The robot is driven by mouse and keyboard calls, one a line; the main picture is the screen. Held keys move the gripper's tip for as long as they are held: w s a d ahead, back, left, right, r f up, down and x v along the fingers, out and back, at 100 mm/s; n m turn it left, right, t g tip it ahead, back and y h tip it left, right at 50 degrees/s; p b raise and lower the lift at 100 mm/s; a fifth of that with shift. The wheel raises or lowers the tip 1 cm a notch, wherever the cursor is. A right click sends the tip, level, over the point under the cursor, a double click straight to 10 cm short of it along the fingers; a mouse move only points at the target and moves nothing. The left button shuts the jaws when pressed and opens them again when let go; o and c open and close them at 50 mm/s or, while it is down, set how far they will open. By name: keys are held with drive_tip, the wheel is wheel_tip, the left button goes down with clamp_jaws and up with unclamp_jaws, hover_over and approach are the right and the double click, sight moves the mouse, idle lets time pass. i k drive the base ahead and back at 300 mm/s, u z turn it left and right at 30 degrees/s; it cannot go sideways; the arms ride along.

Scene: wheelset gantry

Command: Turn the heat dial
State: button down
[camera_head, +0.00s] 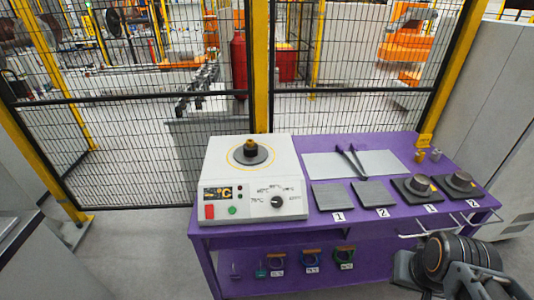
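The heat dial (278,202) is a small dark round knob on the sloped front of a white heater box (215,165). Temperature marks run in an arc around it. The heater has a small display (217,193) with a "°C" sign, a red switch (209,212) and a green button (232,210) left of the dial. A dark disc with a knob-like part (250,151) sits on the heater's top. My arm shows at the lower right, well apart from the dial. Its grey end (405,268) is partly seen, and I cannot make out the fingers or anything between them.
The heater stands on the left of a purple table (310,145). To its right are a grey sheet (385,162) with a dark V-shaped tool, flat plates (332,196) and dark blocks (415,188) with number tags. A lower shelf holds coloured rings (310,260). A mesh fence (340,60) stands behind.

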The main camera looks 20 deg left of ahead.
sight(276, 202)
drive_tip(key=u, duration=1.25)
